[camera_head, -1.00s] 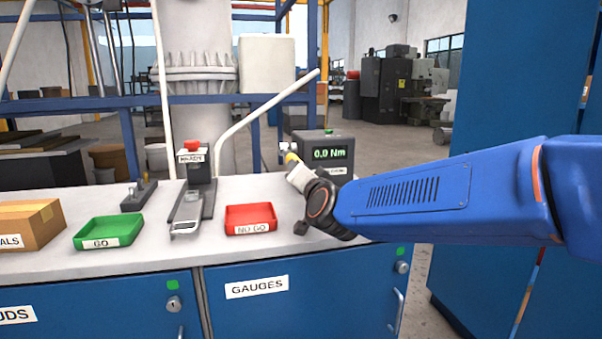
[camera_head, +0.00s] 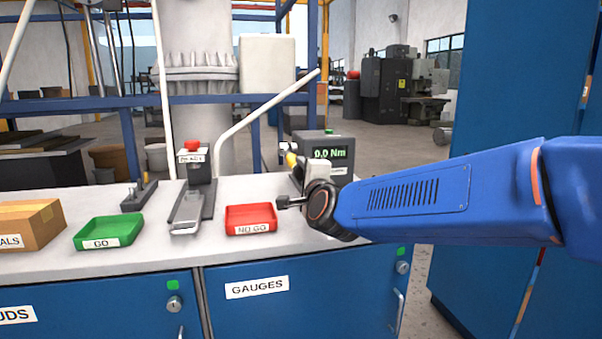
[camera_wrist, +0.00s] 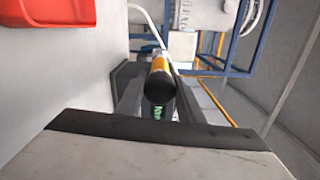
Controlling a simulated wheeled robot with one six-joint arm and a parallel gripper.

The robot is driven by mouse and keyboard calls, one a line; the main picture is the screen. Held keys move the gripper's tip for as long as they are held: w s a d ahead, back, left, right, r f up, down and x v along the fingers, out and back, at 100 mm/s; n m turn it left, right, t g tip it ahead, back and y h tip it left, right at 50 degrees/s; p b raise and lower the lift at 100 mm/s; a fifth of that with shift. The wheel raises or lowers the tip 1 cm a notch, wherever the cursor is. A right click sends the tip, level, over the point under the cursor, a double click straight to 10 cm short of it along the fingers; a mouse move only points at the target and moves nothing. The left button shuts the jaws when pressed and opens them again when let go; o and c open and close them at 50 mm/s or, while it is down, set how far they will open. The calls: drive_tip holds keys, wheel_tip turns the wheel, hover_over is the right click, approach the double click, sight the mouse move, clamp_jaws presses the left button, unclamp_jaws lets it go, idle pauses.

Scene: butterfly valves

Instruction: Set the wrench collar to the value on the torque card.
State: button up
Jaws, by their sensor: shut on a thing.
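In the wrist view the wrench's dark round end and yellow-orange band (camera_wrist: 159,66) show between the jaws (camera_wrist: 158,104). The tester (camera_head: 331,153) is a dark box with a green display reading 0.0 Nm. The collar's setting is not readable, and I cannot make out a torque card.
A red NO GO tray (camera_head: 251,219) lies left of my gripper. Further left are a clamp fixture (camera_head: 190,205) with a red knob and READY sign, a green GO tray (camera_head: 108,232) and a cardboard box (camera_head: 30,222). A tall blue cabinet (camera_head: 500,90) stands at the right.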

drive_tip(key=m, duration=1.4)
drive_tip(key=shift+d, duration=0.1)
idle(0.3)
drive_tip(key=o, duration=1.1)
drive_tip(key=shift+c, duration=0.2)
drive_tip(key=v, duration=1.7)
drive_tip(key=shift+s, duration=0.25)
drive_tip(key=shift+f, duration=0.15)
